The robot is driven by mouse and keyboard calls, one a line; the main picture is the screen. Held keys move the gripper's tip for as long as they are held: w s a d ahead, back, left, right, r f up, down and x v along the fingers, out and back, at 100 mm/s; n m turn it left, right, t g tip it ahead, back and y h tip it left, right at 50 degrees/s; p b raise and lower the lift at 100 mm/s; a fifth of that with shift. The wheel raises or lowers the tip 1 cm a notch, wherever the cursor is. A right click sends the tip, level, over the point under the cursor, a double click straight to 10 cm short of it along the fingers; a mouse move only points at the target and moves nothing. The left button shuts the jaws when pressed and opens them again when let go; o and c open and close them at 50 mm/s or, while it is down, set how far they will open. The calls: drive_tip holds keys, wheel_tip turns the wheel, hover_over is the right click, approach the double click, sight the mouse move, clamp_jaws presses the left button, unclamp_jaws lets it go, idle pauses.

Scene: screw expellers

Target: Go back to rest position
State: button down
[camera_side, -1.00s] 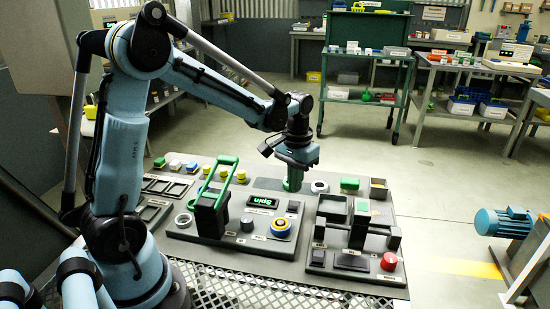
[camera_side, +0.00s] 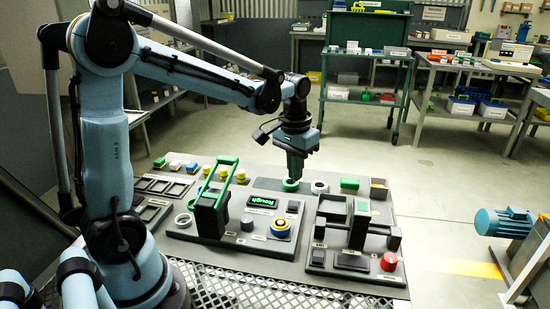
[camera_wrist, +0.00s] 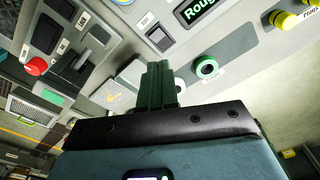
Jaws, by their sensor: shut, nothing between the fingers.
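My gripper (camera_side: 296,166) points down over the back part of the grey work panel (camera_side: 385,268). Its green fingers are together with nothing between them. In the wrist view the shut fingers (camera_wrist: 158,82) stand against the panel.
A green-handled lever (camera_side: 222,180) rises left of my gripper. A lit display (camera_side: 262,201) reads "Rough".

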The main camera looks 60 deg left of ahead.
drive_tip(key=s+d+r+m+t, duration=0.2)
drive_tip(key=s+d+t, duration=0.4)
drive_tip(key=s, duration=0.3)
drive_tip(key=shift+d+r+m, duration=0.4)
drive_tip(key=shift+d, duration=0.35)
